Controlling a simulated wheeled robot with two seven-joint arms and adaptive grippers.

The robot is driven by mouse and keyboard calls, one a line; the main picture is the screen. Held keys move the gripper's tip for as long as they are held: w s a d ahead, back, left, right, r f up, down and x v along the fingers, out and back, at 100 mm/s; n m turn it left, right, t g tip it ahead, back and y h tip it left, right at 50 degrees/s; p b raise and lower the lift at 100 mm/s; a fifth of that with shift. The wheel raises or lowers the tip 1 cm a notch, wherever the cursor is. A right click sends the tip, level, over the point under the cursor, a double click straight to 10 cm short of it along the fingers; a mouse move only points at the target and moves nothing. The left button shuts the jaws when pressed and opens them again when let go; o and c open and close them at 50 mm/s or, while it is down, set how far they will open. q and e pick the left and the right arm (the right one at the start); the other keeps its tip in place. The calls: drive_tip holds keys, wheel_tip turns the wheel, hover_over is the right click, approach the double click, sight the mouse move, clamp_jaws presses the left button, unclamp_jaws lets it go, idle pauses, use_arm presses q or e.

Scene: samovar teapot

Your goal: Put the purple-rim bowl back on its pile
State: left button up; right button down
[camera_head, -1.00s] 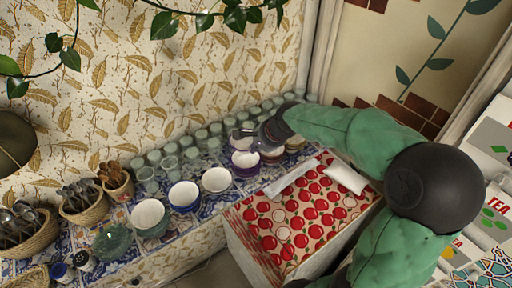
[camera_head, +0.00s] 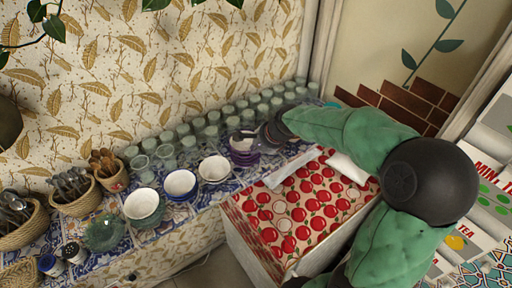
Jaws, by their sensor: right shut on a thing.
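My right gripper (camera_head: 248,135) reaches in from the right, low over a pile of bowls with purple rims (camera_head: 243,157) on the tiled ledge. The gripper is shut on the purple-rim bowl (camera_head: 242,145), at the top of that pile. The fingers and dark wrist partly cover the bowl, and I cannot tell whether it touches the pile below. My left gripper is not in view.
White bowls (camera_head: 214,168), a blue-rim pile (camera_head: 180,185) and a green-based pile (camera_head: 143,206) stand to the left. Several glasses (camera_head: 190,145) line the wall behind. A cherry-patterned cloth (camera_head: 290,215) covers the box in front.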

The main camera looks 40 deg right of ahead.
idle(0.3)
drive_tip(key=c, duration=1.3)
unclamp_jaws()
drive_tip(key=shift+r, duration=0.1)
drive_tip(key=v, duration=1.2)
